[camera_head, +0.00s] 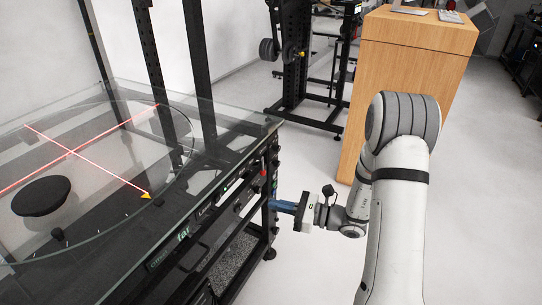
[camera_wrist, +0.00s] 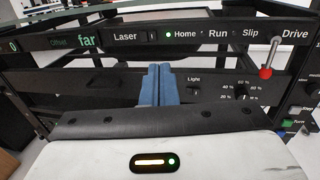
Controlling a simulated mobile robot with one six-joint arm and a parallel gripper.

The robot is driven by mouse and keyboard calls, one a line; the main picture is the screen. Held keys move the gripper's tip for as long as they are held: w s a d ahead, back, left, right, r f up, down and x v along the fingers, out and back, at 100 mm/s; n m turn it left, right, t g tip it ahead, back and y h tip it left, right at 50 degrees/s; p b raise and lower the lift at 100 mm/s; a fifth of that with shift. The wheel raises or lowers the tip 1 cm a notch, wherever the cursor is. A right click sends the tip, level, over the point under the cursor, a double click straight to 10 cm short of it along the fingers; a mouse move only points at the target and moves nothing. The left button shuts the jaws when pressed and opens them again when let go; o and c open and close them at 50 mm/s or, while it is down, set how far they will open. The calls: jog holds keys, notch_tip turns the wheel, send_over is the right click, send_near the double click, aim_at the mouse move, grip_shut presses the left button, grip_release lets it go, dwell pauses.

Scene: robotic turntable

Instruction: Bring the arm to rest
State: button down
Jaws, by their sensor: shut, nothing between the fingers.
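My gripper (camera_head: 285,206) has blue fingers and points left at the front panel of the turntable rig in the head view. In the wrist view my gripper (camera_wrist: 160,70) is shut and empty, its two blue fingers side by side. The fingertips are close in front of the panel (camera_wrist: 110,84), below the Laser and Home labels and left of the Light knob (camera_wrist: 241,91). I cannot tell whether they touch it.
The turntable (camera_head: 90,225) has a glass top, red laser cross lines and a black round cushion (camera_head: 41,195). A lever with a red knob (camera_wrist: 265,72) juts out near Slip and Drive. A wooden lectern (camera_head: 410,60) stands behind my arm. The floor at right is clear.

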jog(key=s+a+r+n+g+h+p, duration=0.2)
jog(key=s+r+n+g+h+p, duration=0.6)
jog(key=s+r+n, duration=0.7)
jog(key=s+d+r+n+t+h+p, duration=0.4)
jog(key=s+d+r+n+h, duration=0.2)
jog(key=d+r+h, duration=0.3)
jog(key=d+n, duration=0.1)
jog(key=d, duration=0.2)
jog(key=shift+s+r, duration=0.35)
jog(key=shift+a, duration=0.1)
